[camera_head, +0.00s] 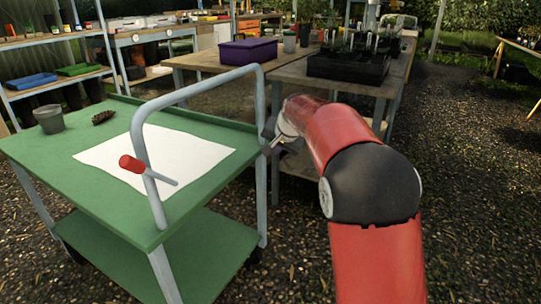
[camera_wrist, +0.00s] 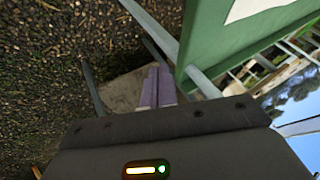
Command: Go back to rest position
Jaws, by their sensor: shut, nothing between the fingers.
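My gripper (camera_head: 272,136) is at the end of my red arm, just right of the green trolley's (camera_head: 60,150) near-right corner post in the head view. It is small and partly hidden there. In the wrist view the two pale purple fingers (camera_wrist: 157,72) lie side by side, closed, with nothing between them. The trolley's green edge and grey legs show beyond and to the right of the fingers. My gripper is apart from everything on the trolley top.
The trolley carries a white sheet (camera_head: 190,155), a grey pot (camera_head: 49,119) and a dark cone-like object (camera_head: 103,117). A red-ended grey rod (camera_head: 131,163) shows by its handle (camera_head: 150,115). Behind stand benches with a purple box (camera_head: 247,51) and black crate (camera_head: 347,68). Gravel at right is open.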

